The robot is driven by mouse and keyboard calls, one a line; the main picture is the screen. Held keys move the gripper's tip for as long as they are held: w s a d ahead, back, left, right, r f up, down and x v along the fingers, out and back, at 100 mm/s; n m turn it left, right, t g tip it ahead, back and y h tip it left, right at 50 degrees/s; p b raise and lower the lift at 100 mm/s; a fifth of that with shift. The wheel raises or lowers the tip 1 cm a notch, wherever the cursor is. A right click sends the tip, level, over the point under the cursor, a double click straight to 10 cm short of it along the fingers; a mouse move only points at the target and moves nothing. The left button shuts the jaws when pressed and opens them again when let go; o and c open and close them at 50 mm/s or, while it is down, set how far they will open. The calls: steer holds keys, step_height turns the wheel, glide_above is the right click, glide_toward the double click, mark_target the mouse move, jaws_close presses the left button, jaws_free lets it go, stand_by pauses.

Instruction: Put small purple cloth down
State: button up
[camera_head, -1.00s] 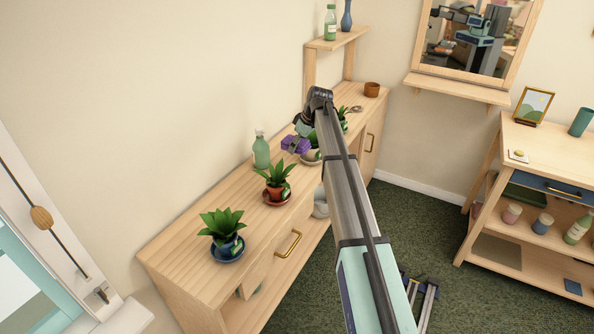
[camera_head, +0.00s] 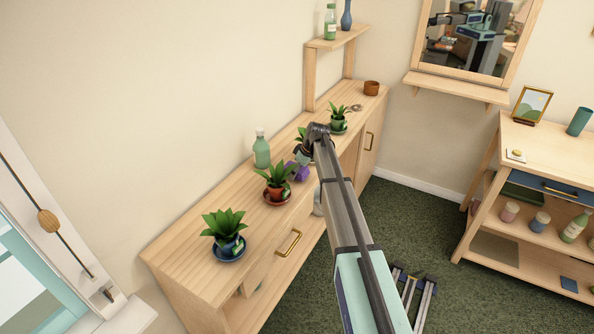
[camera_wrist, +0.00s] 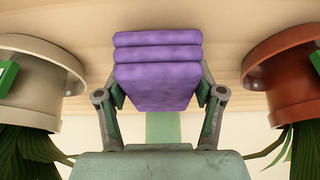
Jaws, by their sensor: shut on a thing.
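The small purple cloth (camera_wrist: 158,62) is folded in several layers and held between the fingers of my gripper (camera_wrist: 160,100) in the wrist view. In the head view the cloth (camera_head: 299,172) shows just behind the plant in the red pot (camera_head: 276,192). My gripper (camera_head: 301,160) is partly hidden there by my own arm. The cloth is over the wooden sideboard (camera_head: 190,250), close to its top; I cannot tell whether it touches.
In the wrist view a cream pot (camera_wrist: 38,80) stands close on the left and a terracotta pot (camera_wrist: 285,75) on the right. A green bottle (camera_head: 261,150) stands near the wall. A plant in a blue pot (camera_head: 229,245) stands at the near end. Bare top lies around it.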

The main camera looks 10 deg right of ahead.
steer(key=shift+f, duration=0.35)
steer(key=shift+f+b, duration=0.25)
steer(key=shift+b, duration=0.15)
steer(key=o, duration=1.5)
steer(key=shift+c, duration=0.2)
